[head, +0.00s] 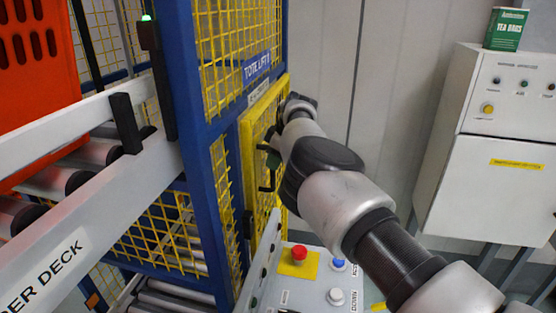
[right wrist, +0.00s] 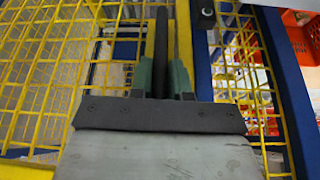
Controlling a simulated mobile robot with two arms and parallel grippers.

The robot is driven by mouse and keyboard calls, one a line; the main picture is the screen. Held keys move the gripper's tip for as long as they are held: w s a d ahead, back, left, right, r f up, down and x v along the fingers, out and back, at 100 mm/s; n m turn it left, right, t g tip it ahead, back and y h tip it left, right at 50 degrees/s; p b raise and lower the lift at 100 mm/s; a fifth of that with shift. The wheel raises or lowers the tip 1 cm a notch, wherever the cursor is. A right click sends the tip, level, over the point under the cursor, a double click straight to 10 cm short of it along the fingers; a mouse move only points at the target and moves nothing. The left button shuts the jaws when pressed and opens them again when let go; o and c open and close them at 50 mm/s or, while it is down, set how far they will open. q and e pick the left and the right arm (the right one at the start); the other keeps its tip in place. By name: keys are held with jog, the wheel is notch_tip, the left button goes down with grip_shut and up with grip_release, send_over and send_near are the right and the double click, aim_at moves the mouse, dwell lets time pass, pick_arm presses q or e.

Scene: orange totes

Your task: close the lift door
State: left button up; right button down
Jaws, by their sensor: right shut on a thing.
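The lift door (head: 246,135) is a yellow-framed mesh panel in the blue tote lift frame (head: 203,60). It looks roughly in line with the frame; I cannot tell whether any gap is left. In the right wrist view the door's yellow mesh (right wrist: 60,70) fills the left side, beside a blue post (right wrist: 201,60). My right gripper (right wrist: 161,78) has its green fingers shut on the dark upright door handle (right wrist: 161,35). In the head view my right arm reaches the door from the lower right and hides part of it. My left gripper is not in view.
A control panel (head: 312,285) with a red stop button (head: 299,253) stands below the arm. A white cabinet (head: 485,185) with a green tea tin (head: 505,29) on top is at the right. A roller deck (head: 100,185) with an orange tote (head: 35,80) is at the left.

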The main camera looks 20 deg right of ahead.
jog(key=shift+w+a+r, duration=0.15)
jog(key=shift+a, duration=0.3)
jog(key=c, duration=1.3)
grip_release()
jog(key=shift+w+a, duration=0.1)
jog(key=shift+a, duration=0.05)
jog(key=shift+c, duration=0.2)
jog(key=shift+o, duration=1.2)
jog(key=shift+w+a, duration=0.1)
jog(key=shift+a, duration=0.15)
jog(key=shift+d, duration=0.25)
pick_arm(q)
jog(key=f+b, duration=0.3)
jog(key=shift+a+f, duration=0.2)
pick_arm(e)
jog(key=v, duration=1)
jog(key=shift+a+r, duration=0.25)
jog(key=shift+a, duration=0.05)
